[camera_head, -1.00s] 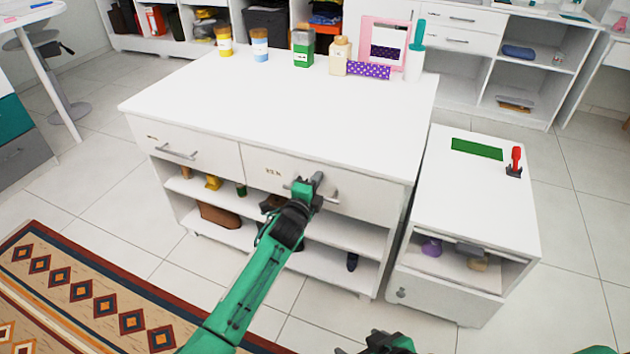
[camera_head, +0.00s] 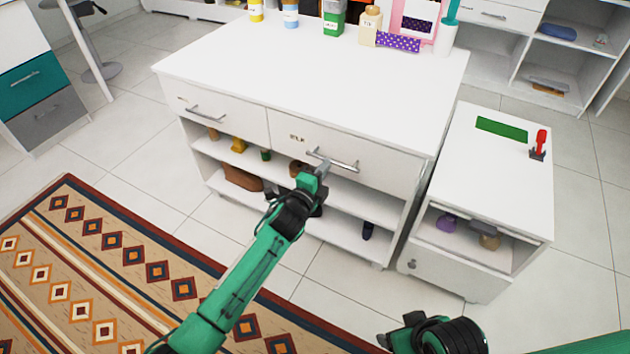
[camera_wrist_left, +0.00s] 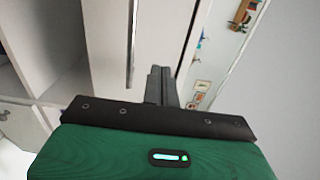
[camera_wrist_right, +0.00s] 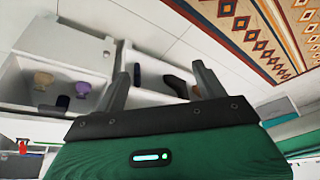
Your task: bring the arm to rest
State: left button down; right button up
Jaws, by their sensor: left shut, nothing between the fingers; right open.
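My left gripper (camera_head: 318,170) is shut and empty, in front of the white drawer unit, just below the handle (camera_head: 332,160) of its right drawer. In the left wrist view its closed fingers (camera_wrist_left: 160,85) are beside the bar handle (camera_wrist_left: 132,45), with no clear contact. Both drawers of the unit look shut. My right gripper (camera_head: 392,340) is low at the bottom of the head view, partly cut off by the view. In the right wrist view its fingers (camera_wrist_right: 163,85) are wide apart with nothing between them.
The white drawer unit (camera_head: 310,90) carries several bottles at its back edge. A low white cabinet (camera_head: 490,180) stands to its right, with a red-handled item (camera_head: 540,144) on top. A patterned rug (camera_head: 110,270) lies at the left. Bare tiled floor (camera_head: 340,290) lies in front.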

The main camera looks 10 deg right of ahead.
pick_arm(q)
jog(key=v, duration=0.5)
jog(key=shift+s+r, duration=0.15)
jog(key=shift+s, duration=0.05)
pick_arm(e)
jog(key=shift+s+d+f, duration=0.15)
jog(key=shift+s+f, duration=0.1)
jog(key=shift+f, duration=0.05)
